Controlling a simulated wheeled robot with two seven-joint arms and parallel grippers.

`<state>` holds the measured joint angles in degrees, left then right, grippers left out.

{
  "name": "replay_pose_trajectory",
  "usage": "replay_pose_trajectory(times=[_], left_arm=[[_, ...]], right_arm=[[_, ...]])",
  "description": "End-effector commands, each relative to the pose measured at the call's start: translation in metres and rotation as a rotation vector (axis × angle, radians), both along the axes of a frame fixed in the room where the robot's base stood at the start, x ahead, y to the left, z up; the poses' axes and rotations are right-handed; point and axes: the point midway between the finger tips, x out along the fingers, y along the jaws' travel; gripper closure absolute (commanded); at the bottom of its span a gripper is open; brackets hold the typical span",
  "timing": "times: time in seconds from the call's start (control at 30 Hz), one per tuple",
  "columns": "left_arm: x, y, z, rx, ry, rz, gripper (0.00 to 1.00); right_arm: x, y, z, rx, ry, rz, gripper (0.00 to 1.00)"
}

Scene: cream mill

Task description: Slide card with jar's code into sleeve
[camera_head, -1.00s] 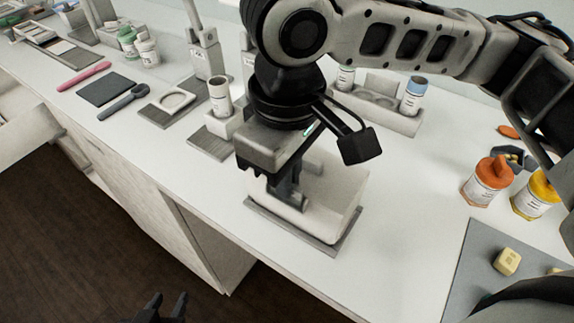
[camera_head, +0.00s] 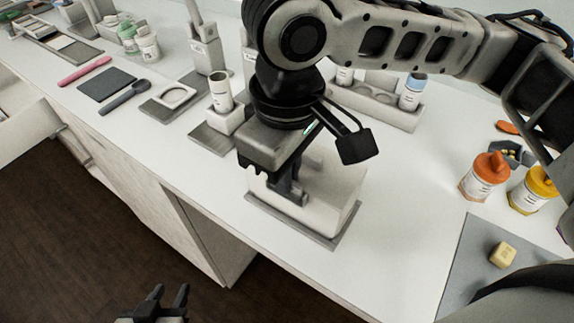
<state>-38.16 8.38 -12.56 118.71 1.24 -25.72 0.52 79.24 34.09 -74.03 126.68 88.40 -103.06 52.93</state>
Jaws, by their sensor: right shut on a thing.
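My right gripper (camera_head: 290,192) points down in front of a cream block-shaped unit (camera_head: 335,195) on a grey base plate (camera_head: 325,240). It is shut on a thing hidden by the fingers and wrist. I cannot make out a card or a sleeve opening. A white labelled jar (camera_head: 220,92) stands upright on a small stand left of the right gripper. Other labelled jars are the orange-lidded jar (camera_head: 484,180) and the yellow-lidded jar (camera_head: 533,192) at the right; their codes are too small to read. My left gripper (camera_head: 170,295) is open and empty, low over the floor in front of the counter.
A blue-topped jar (camera_head: 412,92) stands in a cream rack (camera_head: 395,118) behind my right arm. A grey mat (camera_head: 470,262) with a yellow block (camera_head: 502,254) lies at the right. A dark spoon (camera_head: 125,97), a dark square (camera_head: 107,85) and a pink tool (camera_head: 84,71) lie at the left.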

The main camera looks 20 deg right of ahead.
Motion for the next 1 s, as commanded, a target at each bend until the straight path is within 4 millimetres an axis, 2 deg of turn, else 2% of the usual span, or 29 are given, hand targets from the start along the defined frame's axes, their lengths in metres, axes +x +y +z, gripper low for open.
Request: replay_pose_trajectory(times=[0.07,0.1,0.17,0.63,1.0], left_arm=[[0.0,0.0,-0.001,0.002,0.001,-0.001,0.64],[0.0,0.001,-0.001,0.003,0.0,-0.002,0.64],[0.0,0.001,-0.001,0.003,0.0,-0.002,0.64],[0.0,0.001,0.0,0.005,-0.001,-0.005,0.64],[0.0,0.001,0.028,0.003,0.0,-0.002,0.64]], right_arm=[[-0.001,-0.001,-0.003,-0.003,0.008,0.0,1.0],[-0.001,-0.001,-0.003,-0.004,0.008,0.0,0.83],[-0.001,-0.001,-0.004,-0.005,0.008,0.0,0.69],[0.0,-0.003,-0.004,-0.014,0.007,-0.007,0.69],[-0.001,-0.002,0.019,-0.007,0.006,-0.003,0.69]])
